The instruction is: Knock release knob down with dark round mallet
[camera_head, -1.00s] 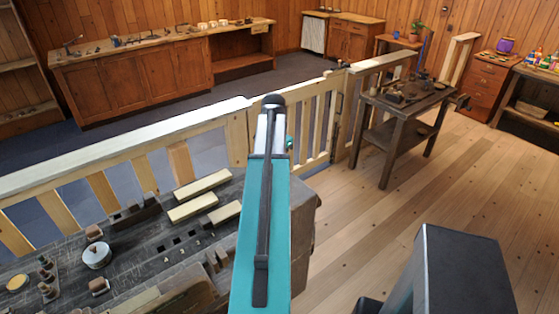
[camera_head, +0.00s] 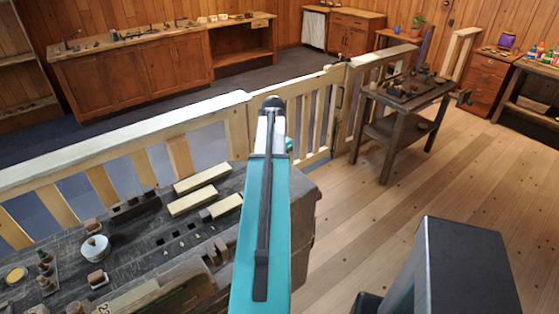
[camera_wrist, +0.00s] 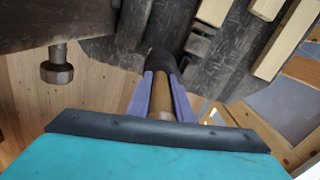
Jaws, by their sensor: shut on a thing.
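My gripper (camera_wrist: 161,82) shows in the wrist view, with its two purple fingers shut on the brown handle of the dark round mallet (camera_wrist: 163,64). The mallet's dark end points away from me, over or near the dark workbench (camera_wrist: 213,66). Its outline merges with the dark wood, so I cannot tell whether it touches. A brown faceted knob (camera_wrist: 57,68) on a short stem sticks out from a dark beam at upper left, apart from the mallet. It may be the release knob; I cannot be sure. In the head view my arm hides the gripper and mallet.
The workbench (camera_head: 140,236) at lower left carries pale wooden blocks (camera_head: 193,201), a white round tin (camera_head: 95,248) and small turned pieces. A wooden fence (camera_head: 160,136) runs behind it. A second dark bench (camera_head: 405,98) stands further right. The plank floor (camera_head: 375,215) between is clear.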

